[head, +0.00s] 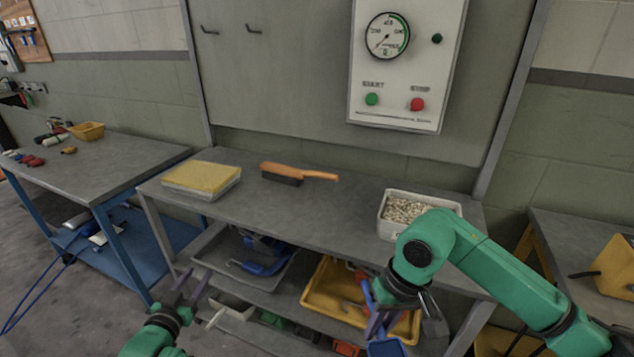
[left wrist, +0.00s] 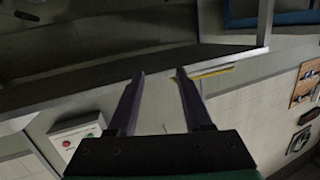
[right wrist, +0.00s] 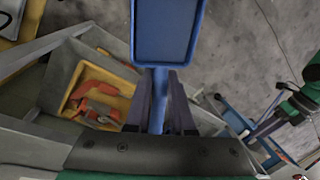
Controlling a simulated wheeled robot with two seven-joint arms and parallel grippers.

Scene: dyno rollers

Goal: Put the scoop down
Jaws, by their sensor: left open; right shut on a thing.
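The blue scoop (right wrist: 165,32) is in my right gripper (right wrist: 158,82), which is shut on its handle (right wrist: 158,105). In the head view the scoop (head: 387,347) shows at the bottom edge, partly cut off, in front of the workbench's lower shelf. My right gripper (head: 376,318) is there too, partly hidden by its arm. My left gripper (head: 190,288) is open and empty, low in front of the bench. Its fingers (left wrist: 160,75) stand apart in the left wrist view.
The workbench top (head: 340,215) bears a yellow-topped block (head: 202,177), an orange-handled brush (head: 300,173) and a white bin of pale pieces (head: 407,209). Bare top lies between brush and bin. Below are a grey tray (head: 215,262) and a yellow tray (head: 320,290).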

